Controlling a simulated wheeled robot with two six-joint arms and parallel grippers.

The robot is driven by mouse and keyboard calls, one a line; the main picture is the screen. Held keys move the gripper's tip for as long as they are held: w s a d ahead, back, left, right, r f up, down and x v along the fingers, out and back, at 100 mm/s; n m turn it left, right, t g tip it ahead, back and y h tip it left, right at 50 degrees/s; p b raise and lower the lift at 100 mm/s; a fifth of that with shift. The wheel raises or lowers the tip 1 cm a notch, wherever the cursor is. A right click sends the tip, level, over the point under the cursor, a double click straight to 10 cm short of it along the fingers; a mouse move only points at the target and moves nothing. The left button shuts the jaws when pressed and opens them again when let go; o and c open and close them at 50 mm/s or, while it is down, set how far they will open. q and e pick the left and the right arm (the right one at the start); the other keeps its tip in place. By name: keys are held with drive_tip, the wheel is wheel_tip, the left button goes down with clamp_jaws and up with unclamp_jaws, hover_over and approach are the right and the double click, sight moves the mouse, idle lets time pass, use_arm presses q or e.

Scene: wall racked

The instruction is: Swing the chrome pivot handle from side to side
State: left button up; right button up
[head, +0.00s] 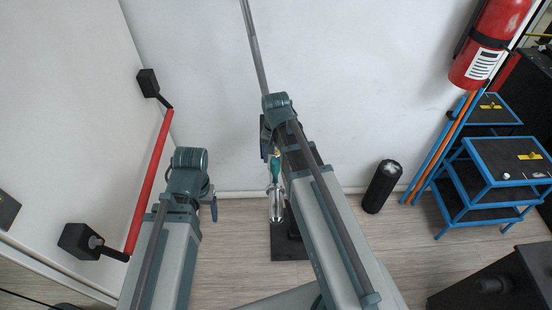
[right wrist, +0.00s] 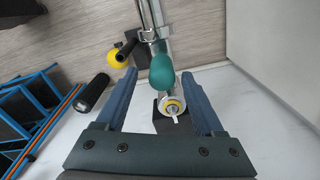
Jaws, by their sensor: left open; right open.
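The chrome pivot handle (head: 276,205) stands low in front of the white wall, in the middle of the head view. It has a teal grip (head: 275,166). In the right wrist view its chrome bars (right wrist: 152,18) run to the top edge, and the teal grip (right wrist: 162,70) appears between my fingertips, with no visible contact. My right gripper (right wrist: 159,75) is open around that line; how deep the grip sits cannot be told. In the head view my right arm partly hides the handle. My left gripper (head: 214,208) is left of the handle, away from it and open.
A red bar (head: 150,185) on black mounts is on the left panel. A black cylinder (head: 382,186) stands on the floor at right. A blue-framed rack (head: 480,150) and a red extinguisher (head: 493,38) are further right. A yellow knob (right wrist: 117,58) sits beside the handle.

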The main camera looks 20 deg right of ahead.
wheel_tip(320, 180, up, 12)
drive_tip(key=p, duration=1)
drive_tip(key=shift+f, duration=0.25)
drive_tip(key=s+a+f+n+h+b, duration=0.1)
drive_tip(key=s+a+f+n+b, duration=1)
drive_tip(key=s+a+f+b, duration=0.1)
drive_tip(key=shift+s+a+f+b, duration=0.25)
drive_tip(key=shift+a+f+b, duration=0.35)
drive_tip(key=shift+a+f, duration=0.2)
